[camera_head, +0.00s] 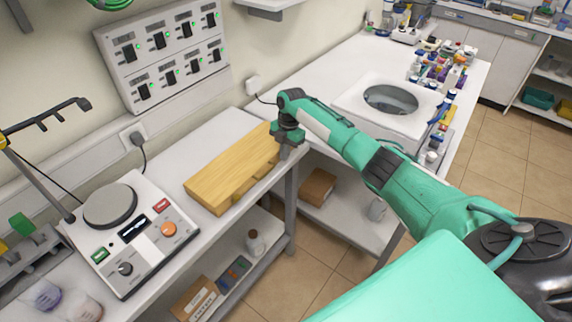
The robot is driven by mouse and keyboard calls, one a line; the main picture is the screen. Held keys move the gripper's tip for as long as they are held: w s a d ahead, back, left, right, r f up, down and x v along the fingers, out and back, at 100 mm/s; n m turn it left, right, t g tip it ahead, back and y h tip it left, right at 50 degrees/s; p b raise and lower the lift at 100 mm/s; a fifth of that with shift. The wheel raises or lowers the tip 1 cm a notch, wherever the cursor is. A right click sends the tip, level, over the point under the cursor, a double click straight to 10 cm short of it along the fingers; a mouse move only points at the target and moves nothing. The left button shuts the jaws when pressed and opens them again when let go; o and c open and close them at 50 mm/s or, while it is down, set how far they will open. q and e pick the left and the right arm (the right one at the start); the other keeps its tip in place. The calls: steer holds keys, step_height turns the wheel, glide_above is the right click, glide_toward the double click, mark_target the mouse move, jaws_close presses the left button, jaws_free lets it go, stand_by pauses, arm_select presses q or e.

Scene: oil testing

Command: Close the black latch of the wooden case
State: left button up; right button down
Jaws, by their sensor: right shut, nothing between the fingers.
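The wooden case (225,172) lies on the white bench, a light yellow block with its lid down as far as I can tell. Its far right end is partly hidden by my right gripper (284,153). That gripper points down at the case's right end, close to the bench's front edge. It is shut with nothing held. I cannot tell whether it touches the case. The black latch cannot be made out. My left gripper is not in view.
A hotplate stirrer (130,230) stands left of the case. A wall panel of switches (165,55) is behind. A shelf below holds a cardboard box (318,186). A white bench with a round basin (390,98) and several bottles is at the right.

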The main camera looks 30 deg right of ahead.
steer(key=shift+w+d+f, duration=0.1)
steer(key=shift+w+d, duration=0.1)
steer(key=shift+w+d+r+b, duration=0.2)
steer(key=shift+d+b, duration=0.1)
steer(key=shift+b, duration=0.15)
steer(key=shift+d+r, duration=0.1)
steer(key=shift+d, duration=0.05)
steer(key=shift+r+p, duration=0.75)
steer(key=shift+r, duration=0.1)
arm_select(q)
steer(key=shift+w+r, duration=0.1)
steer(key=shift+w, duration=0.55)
